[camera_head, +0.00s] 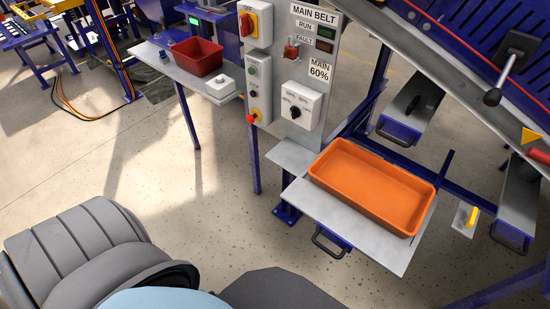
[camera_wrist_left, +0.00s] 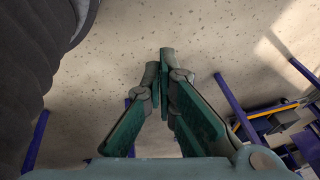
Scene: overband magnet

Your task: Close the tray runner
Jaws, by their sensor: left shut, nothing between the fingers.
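The tray runner (camera_head: 345,222) is a grey metal plate on a blue frame, at the right in the head view. It juts out toward me below the control panel. A dark bar handle (camera_head: 328,243) is on its front edge. An orange tray (camera_head: 372,188) sits on the plate and looks empty. My left gripper (camera_wrist_left: 161,62) shows only in the left wrist view. Its green-padded fingers are shut and empty above bare floor, and the runner is not recognisable there. My right gripper is in neither view.
The control panel (camera_head: 288,75) stands behind the runner. A side table (camera_head: 180,68) holds a red bin (camera_head: 197,56). The sloping conveyor frame (camera_head: 450,75) and two more handled plates are at the right. Speckled floor (camera_head: 190,225) left of the runner is clear.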

